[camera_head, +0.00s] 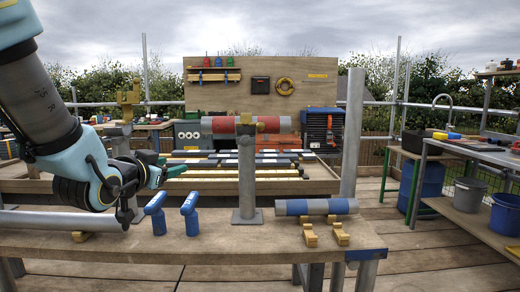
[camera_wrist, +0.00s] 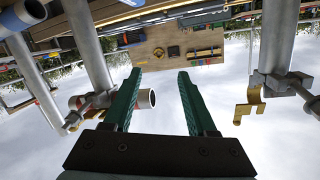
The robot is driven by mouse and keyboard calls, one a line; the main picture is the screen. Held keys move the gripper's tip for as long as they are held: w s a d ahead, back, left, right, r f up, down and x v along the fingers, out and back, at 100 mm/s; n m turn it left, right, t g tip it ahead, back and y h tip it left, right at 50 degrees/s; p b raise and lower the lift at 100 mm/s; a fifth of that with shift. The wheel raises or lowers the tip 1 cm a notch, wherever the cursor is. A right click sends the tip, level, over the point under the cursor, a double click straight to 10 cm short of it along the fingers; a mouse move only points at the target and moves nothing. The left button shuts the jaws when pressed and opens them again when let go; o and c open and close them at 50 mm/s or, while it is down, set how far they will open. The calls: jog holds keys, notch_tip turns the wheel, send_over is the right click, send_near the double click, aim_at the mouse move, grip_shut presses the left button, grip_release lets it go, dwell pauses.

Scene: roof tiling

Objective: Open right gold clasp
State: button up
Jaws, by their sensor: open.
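Two small gold clasps, a left one (camera_head: 310,235) and a right one (camera_head: 340,234), stand on the wooden bench (camera_head: 230,241) in front of a blue-and-grey pipe (camera_head: 315,207). Another gold clasp (camera_head: 246,118) sits on top of the central post, at a red-and-grey pipe (camera_head: 215,125). In the wrist view a gold hook-shaped clasp (camera_wrist: 250,104) hangs from a grey post at the right; I cannot tell which clasp it is. My gripper (camera_head: 155,172) is above the bench's left part, apart from these clasps. Its green fingers (camera_wrist: 157,88) are open with nothing between them.
Two blue-handled tools (camera_head: 189,214) stand on the bench between my gripper and the central post (camera_head: 246,180). A tall grey pole (camera_head: 352,140) rises behind the right pipe. A side table with buckets (camera_head: 505,215) stands at the far right.

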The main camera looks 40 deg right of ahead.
jog(key=s+d+r+m+g+h+b, duration=0.2)
jog(key=s+d+m+h+b, duration=0.1)
jog(key=s+d+m+h, duration=0.25)
jog(key=m+g+h+b, duration=0.1)
jog(key=g+h+b, duration=0.1)
jog(key=g+h, duration=0.15)
send_near(260, 129)
jog(key=d+p, duration=0.1)
jog(key=p, duration=0.3)
jog(key=d+r+t+p, duration=0.1)
jog(key=p, duration=0.4)
jog(key=shift+w+d+r, duration=0.2)
jog(key=shift+w+d, duration=0.1)
jog(key=shift+w, duration=0.1)
jog(key=p+x, duration=0.2)
jog(key=x, duration=0.5)
jog(key=shift+d, duration=0.45)
jog(key=shift+c, duration=0.2)
grip_shut()
jog(key=shift+s+f+g, duration=0.1)
jog(key=shift+f+g, duration=0.05)
jog(key=shift+g, duration=0.1)
